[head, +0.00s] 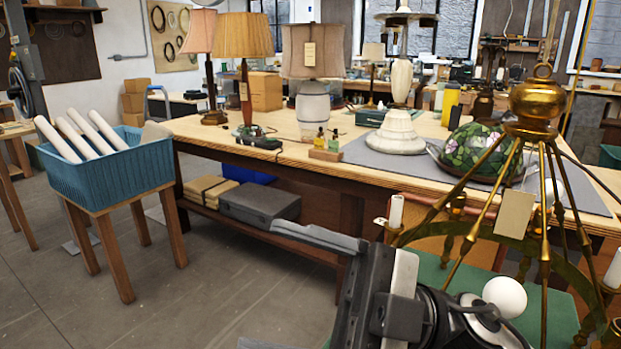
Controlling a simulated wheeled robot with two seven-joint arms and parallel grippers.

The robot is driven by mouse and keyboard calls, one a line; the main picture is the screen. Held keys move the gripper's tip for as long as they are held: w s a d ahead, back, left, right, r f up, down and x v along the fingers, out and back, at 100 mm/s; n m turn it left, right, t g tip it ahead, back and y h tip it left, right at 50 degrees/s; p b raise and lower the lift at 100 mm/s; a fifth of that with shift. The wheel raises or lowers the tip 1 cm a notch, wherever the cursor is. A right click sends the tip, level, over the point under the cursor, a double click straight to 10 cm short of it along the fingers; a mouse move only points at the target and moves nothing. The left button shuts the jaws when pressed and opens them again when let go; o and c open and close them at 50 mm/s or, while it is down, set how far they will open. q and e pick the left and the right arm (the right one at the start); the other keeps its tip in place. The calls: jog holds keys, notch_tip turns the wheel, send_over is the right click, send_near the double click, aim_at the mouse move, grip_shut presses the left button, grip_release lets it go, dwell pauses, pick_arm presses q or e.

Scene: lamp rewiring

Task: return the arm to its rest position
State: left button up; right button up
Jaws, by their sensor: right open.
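My right gripper (345,243) is in the lower middle of the head view, its arm coming in from the bottom right. It is open, and I see nothing held in it. One long grey finger stretches left in front of the workbench's lower shelf. It is in front of the bench, to the left of a brass chandelier (535,103). The chandelier partly stands behind my right arm. My left gripper is not in view.
The wooden workbench (300,158) carries several lamps, a grey mat (380,155) and a stained-glass shade (476,150). A blue basket (110,175) with white rolls stands on a stool at left. Grey floor (190,285) is open at lower left.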

jog(key=w+d+f+m+t+h, duration=0.55)
jog(key=f+m+t, duration=0.35)
jog(key=m+t, duration=0.25)
jog(key=w+d+f+m+t+h, duration=0.45)
jog(key=f+m+t+h, duration=0.3)
jog(key=m+t, duration=0.35)
jog(key=s+d+f+m+g+h, duration=0.2)
jog(key=s+d+f+g+h, duration=0.1)
jog(key=f, duration=0.9)
jog(key=s+d+f+m+g+h, duration=0.2)
jog(key=s+f+g, duration=0.3)
jog(key=s+f, duration=0.3)
notch_tip(320, 180, down, 4)
jog(key=shift+s+d+r+m+h, duration=0.1)
jog(key=shift+s+d+m+h, duration=0.25)
jog(key=shift+h, duration=0.55)
jog(key=shift+w, duration=0.1)
